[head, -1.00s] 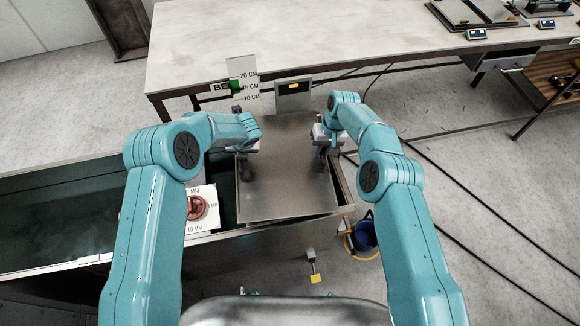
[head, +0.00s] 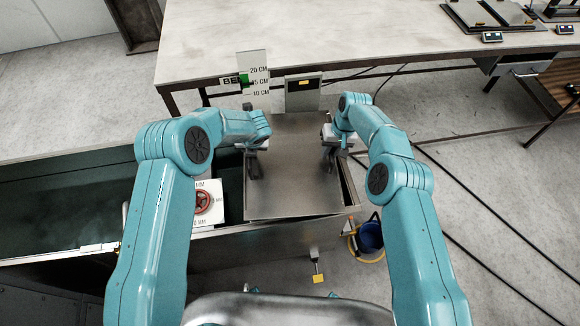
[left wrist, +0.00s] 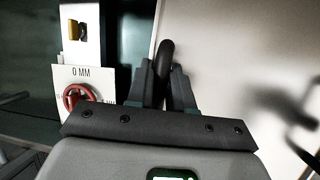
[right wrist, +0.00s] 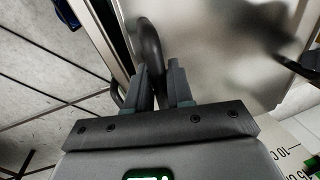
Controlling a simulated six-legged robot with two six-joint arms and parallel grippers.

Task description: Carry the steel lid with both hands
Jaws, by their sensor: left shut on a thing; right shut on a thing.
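The steel lid (head: 293,185) is a flat grey plate in the middle of the head view, over the right part of a long tank. My left gripper (head: 252,172) is at its left edge, and my right gripper (head: 333,160) is at its right edge. In the left wrist view the left fingers (left wrist: 162,88) are shut on a dark curved handle (left wrist: 166,55) beside the lid. In the right wrist view the right fingers (right wrist: 157,85) are shut on a similar handle (right wrist: 150,42). The gap between lid and tank rim is hard to judge.
The open tank (head: 70,205) extends left, with a red handwheel (head: 203,202) on a white plate beside the lid. A scale board (head: 253,80) and grey box (head: 303,93) stand behind. A long table (head: 350,40) is beyond; a blue bucket (head: 371,236) and cables lie right.

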